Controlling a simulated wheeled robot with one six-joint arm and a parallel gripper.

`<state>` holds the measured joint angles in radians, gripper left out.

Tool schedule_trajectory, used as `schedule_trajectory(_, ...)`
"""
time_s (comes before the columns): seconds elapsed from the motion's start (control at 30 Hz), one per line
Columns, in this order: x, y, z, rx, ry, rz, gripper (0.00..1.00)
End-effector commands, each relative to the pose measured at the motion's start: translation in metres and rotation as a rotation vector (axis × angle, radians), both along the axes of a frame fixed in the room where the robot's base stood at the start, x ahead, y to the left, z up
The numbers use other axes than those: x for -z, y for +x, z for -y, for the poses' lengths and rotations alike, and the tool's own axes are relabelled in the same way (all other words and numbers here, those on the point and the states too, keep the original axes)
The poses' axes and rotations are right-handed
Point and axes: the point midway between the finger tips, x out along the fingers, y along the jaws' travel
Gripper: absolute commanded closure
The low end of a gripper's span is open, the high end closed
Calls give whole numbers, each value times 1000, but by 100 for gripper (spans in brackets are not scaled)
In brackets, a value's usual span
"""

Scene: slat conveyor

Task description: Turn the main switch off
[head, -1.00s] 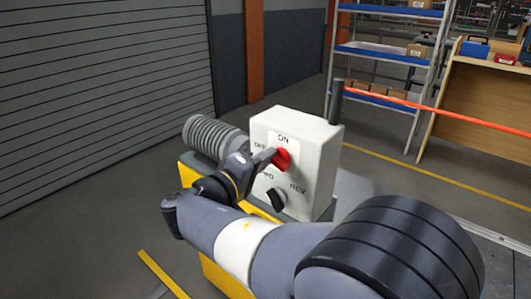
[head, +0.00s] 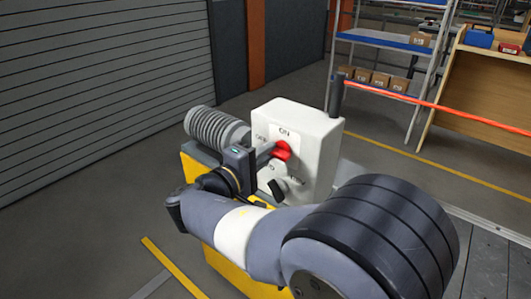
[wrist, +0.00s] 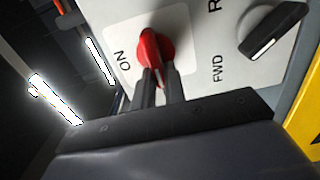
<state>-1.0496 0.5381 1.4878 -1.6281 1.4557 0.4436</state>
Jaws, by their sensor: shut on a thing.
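The main switch is a red rotary knob (head: 283,150) on the front of a white control box (head: 318,150), between the ON label and a dark selector knob. My gripper (head: 270,150) reaches it from the left, and its fingers cover part of the OFF label. In the wrist view the two fingers of my gripper (wrist: 161,82) are shut on the red knob (wrist: 154,46). The ON label is left of the knob there. The fingers hide part of the knob, so its exact pointing direction is hard to tell.
The dark selector knob (head: 278,189) with FWD and REV labels sits just below; it also shows in the wrist view (wrist: 272,30). A red barrier belt (head: 430,104) runs right from a dark post (head: 336,97).

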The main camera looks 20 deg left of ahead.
Motion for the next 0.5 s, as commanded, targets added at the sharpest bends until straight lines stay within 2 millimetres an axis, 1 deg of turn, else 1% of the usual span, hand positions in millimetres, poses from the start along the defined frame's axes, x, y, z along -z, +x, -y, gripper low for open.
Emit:
schedule_trajectory(0.1, 1, 0, 0, -1, -2, -2, 100)
schedule_trajectory(0.13, 1, 0, 0, -1, -2, -2, 87)
schedule_trajectory(0.37, 1, 0, 0, -1, -1, -2, 68)
schedule_trajectory(0.4, 1, 0, 0, -1, -1, -1, 66)
schedule_trajectory(0.5, 1, 0, 0, 0, -1, -1, 66)
